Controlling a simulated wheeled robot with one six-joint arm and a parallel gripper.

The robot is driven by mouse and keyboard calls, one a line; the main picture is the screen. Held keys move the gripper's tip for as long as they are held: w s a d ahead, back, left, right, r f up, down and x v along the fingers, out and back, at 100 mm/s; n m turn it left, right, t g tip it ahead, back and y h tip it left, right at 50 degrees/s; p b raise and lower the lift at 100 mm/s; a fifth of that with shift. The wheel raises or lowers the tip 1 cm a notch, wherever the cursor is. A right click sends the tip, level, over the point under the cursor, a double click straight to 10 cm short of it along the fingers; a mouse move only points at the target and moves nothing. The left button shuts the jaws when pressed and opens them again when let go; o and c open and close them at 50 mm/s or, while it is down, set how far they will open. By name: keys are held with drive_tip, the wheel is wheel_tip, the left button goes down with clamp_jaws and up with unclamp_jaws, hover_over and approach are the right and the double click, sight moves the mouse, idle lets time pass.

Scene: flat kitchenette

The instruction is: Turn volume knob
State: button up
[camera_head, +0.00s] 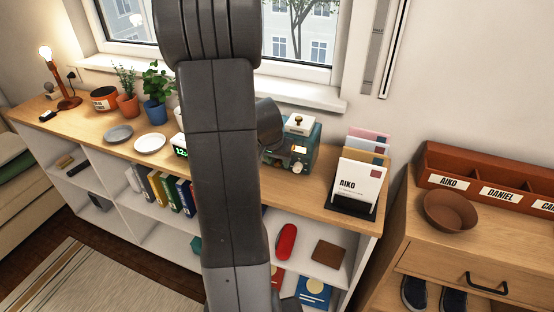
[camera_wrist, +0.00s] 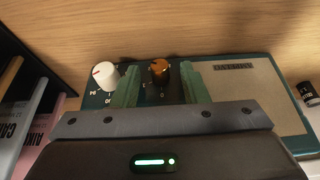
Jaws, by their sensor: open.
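A teal radio-like unit (camera_head: 302,153) stands on the wooden shelf top, partly hidden behind my arm. In the wrist view its teal body (camera_wrist: 285,95) carries a white knob (camera_wrist: 104,74) with a red mark and an orange-brown knob (camera_wrist: 160,69). The lettering by the knobs is too small to read, so I cannot tell which is the volume knob. My gripper (camera_wrist: 159,79) is open, its green fingers on either side of the orange-brown knob in the picture. The white knob is outside the left finger. I cannot tell whether either finger touches a knob.
A stand of envelopes (camera_head: 359,186) is right of the unit. A digital clock (camera_head: 180,149), a white dish (camera_head: 150,143) and potted plants (camera_head: 157,92) are to its left. A cream box with a brown top knob (camera_head: 299,123) shows at the unit's back.

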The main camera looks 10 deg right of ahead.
clamp_jaws()
drive_tip(key=shift+f+b, duration=0.15)
drive_tip(key=shift+b, duration=0.4)
drive_tip(key=shift+w+a+f+g+h+b, duration=0.15)
drive_tip(key=shift+g+h+b, duration=0.25)
drive_tip(key=shift+b, duration=0.65)
drive_tip(key=h+b, duration=0.1)
drive_tip(key=g+b, duration=0.1)
drive_tip(key=b, duration=0.1)
drive_tip(key=shift+w+a+f+n+h, duration=0.1)
drive_tip(key=shift+a+n+h, duration=0.1)
drive_tip(key=shift+n+h, duration=0.2)
drive_tip(key=h+b, duration=0.1)
drive_tip(key=g+h+b, duration=0.1)
drive_tip(key=b, duration=0.1)
drive_tip(key=shift+w+a+n+g+h, duration=0.15)
drive_tip(key=shift+a+n+g+h, duration=0.1)
drive_tip(key=shift+n+g+h, duration=0.05)
drive_tip(key=shift+w+a+g+h+b, duration=0.1)
drive_tip(key=shift+g+h+b, duration=0.5)
drive_tip(key=shift+h, duration=0.4)
drive_tip(key=shift+n, duration=0.3)
unclamp_jaws()
